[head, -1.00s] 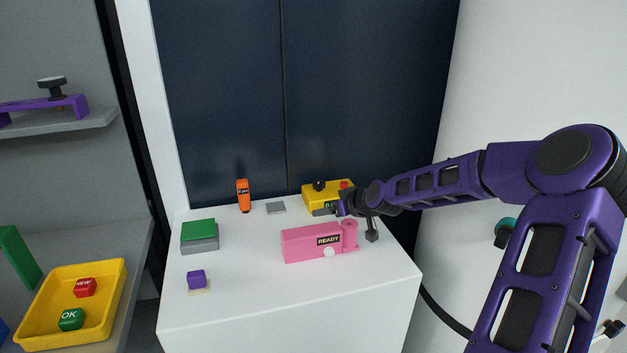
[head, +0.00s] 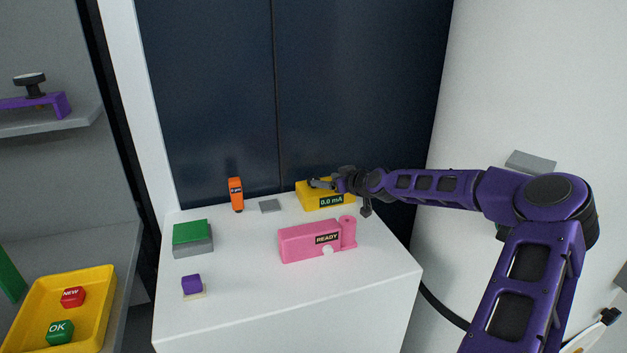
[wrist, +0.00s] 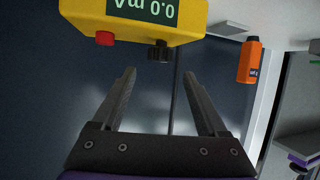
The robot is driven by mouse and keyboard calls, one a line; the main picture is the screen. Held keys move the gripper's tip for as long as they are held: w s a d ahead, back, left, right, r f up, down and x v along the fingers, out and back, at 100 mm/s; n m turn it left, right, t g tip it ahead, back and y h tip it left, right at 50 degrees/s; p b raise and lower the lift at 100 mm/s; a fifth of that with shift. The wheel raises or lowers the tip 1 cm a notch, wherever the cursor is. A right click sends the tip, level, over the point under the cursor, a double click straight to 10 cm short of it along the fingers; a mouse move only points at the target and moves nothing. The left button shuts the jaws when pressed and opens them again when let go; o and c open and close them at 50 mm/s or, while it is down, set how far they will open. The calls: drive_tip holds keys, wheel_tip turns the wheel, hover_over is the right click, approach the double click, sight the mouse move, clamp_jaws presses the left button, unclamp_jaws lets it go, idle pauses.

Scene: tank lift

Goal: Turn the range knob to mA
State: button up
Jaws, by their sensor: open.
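The yellow meter (head: 325,203) stands at the back right of the white cabinet top, and its dark green display (head: 331,201) reads 0.0 mA. In the wrist view the meter (wrist: 150,25) appears upside down, with the black range knob (wrist: 158,50) and a red button (wrist: 105,39).
A pink device (head: 300,243) marked READY stands in front of the meter. An orange device (head: 236,194), a flat grey plate (head: 270,206), a green-topped grey block (head: 193,239) and a purple block (head: 192,285) are to the left. A dark panel (head: 350,90) rises behind.

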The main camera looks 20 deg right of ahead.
sight(314, 178)
drive_tip(key=x, duration=0.8)
drive_tip(key=shift+c, duration=0.2)
clamp_jaws()
